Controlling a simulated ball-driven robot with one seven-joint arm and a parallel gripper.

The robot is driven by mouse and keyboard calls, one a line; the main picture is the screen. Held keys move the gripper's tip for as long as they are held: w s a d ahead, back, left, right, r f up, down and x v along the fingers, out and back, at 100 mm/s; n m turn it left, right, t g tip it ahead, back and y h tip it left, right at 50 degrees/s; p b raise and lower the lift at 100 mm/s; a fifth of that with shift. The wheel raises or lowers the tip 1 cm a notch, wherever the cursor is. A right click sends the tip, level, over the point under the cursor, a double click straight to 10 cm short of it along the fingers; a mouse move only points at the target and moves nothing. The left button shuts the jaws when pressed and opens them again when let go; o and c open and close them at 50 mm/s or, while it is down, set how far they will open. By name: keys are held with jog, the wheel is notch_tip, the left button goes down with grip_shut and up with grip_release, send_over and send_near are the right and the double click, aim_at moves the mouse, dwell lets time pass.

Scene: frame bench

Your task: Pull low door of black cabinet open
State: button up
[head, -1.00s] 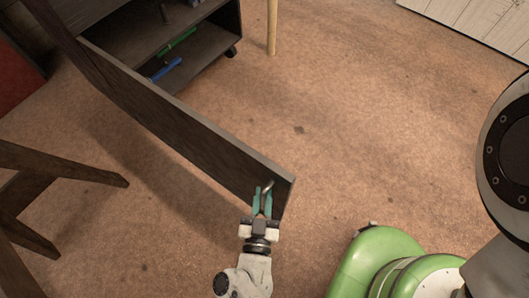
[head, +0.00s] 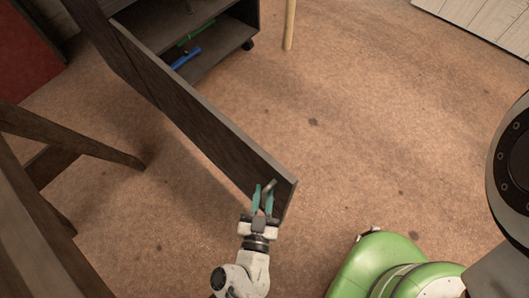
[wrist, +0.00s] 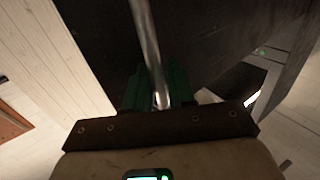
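The black cabinet (head: 246,16) stands at the top of the head view with its low compartment exposed. Its low door (head: 205,130) stands wide open, reaching down and right across the floor. A metal bar handle (head: 270,186) is near the door's free end. My gripper (head: 263,189) is at this handle, its teal fingers on either side of it. In the wrist view, the handle (wrist: 146,40) runs between the fingers of my gripper (wrist: 157,87), which look closed on it, in front of the dark door face (wrist: 220,35).
Green (head: 197,33) and blue (head: 186,59) items lie inside the cabinet. A dark wooden piece of furniture (head: 80,140) stands at the left, its leg reaching towards the door. A pale wooden post (head: 289,25) stands right of the cabinet.

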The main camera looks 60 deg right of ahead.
jog(key=shift+o, duration=1.1)
jog(key=b+v, duration=0.1)
jog(key=v, duration=0.9)
jog(key=shift+a, duration=0.35)
jog(key=shift+s, duration=0.15)
